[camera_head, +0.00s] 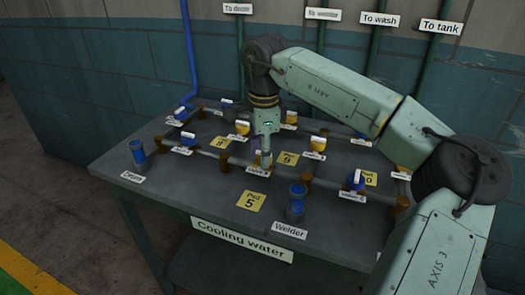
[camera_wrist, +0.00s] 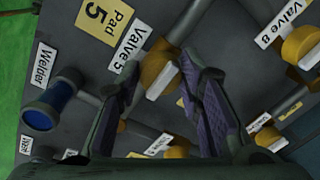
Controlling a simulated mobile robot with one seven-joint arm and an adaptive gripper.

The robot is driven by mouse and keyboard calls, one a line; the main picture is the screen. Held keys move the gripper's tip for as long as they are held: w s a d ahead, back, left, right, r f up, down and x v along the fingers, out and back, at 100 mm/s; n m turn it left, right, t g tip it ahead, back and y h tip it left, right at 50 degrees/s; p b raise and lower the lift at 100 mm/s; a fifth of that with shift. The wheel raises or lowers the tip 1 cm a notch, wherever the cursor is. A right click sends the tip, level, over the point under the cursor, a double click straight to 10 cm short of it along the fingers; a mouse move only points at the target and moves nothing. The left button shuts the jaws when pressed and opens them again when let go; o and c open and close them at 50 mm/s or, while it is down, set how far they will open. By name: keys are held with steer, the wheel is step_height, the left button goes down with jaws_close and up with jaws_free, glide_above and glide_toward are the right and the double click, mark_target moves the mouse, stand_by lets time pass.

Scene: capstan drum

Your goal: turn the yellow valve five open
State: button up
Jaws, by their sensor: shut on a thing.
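The yellow valve five (camera_wrist: 154,66) shows in the wrist view, with a pale bar along its near side. It sits between my gripper's two purple-lined fingers (camera_wrist: 160,72), which are closed on it. The "Valve 5" label (camera_wrist: 128,48) lies beside it, and the yellow "Pad 5" plate (camera_wrist: 100,20) is beyond. In the head view my gripper (camera_head: 265,160) points down onto the table just behind the valve five label (camera_head: 257,171). The gripper largely hides the valve there. I cannot tell the handle's exact angle.
A blue-topped fitting (camera_head: 297,200) stands by the "Welder" label at the front. Another yellow valve (camera_head: 318,143) is at the right, and valve 8 (camera_wrist: 300,45) shows in the wrist view.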

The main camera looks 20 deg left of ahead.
steer(key=o, duration=1.2)
steer(key=shift+c, duration=0.2)
step_height(320, 180, up, 12)
steer(key=shift+s+d, duration=0.25)
steer(key=shift+s, duration=0.15)
